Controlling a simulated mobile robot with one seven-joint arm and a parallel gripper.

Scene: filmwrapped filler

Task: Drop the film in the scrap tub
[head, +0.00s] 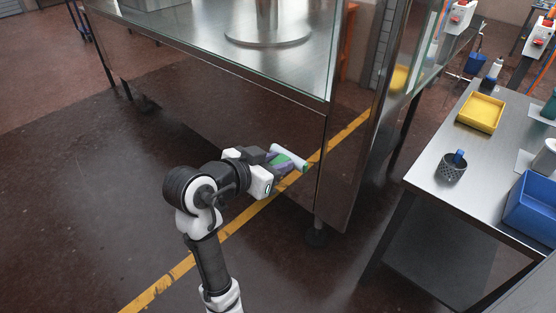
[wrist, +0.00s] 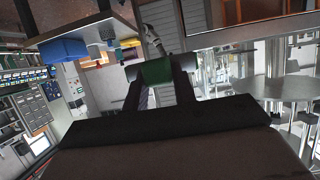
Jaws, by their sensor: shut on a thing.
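My gripper (head: 280,163) is shut on a pale, whitish cylinder with a green middle, which looks like the film (head: 291,155). It is held in the air in front of the glass-sided machine. In the wrist view, the film (wrist: 156,71) lies crosswise between the dark fingertips of my gripper (wrist: 160,78), its light ends sticking out on both sides. No container is clearly marked as the scrap tub. A blue bin (head: 532,207) sits at the right edge of the steel table and also shows in the wrist view (wrist: 62,50).
The steel table (head: 490,170) at right carries a yellow tray (head: 481,112) and a dark mesh cup (head: 451,168). The large machine (head: 225,65) stands close ahead, its leg (head: 318,200) near my gripper. A yellow line (head: 235,222) crosses the dark floor, which is open at left.

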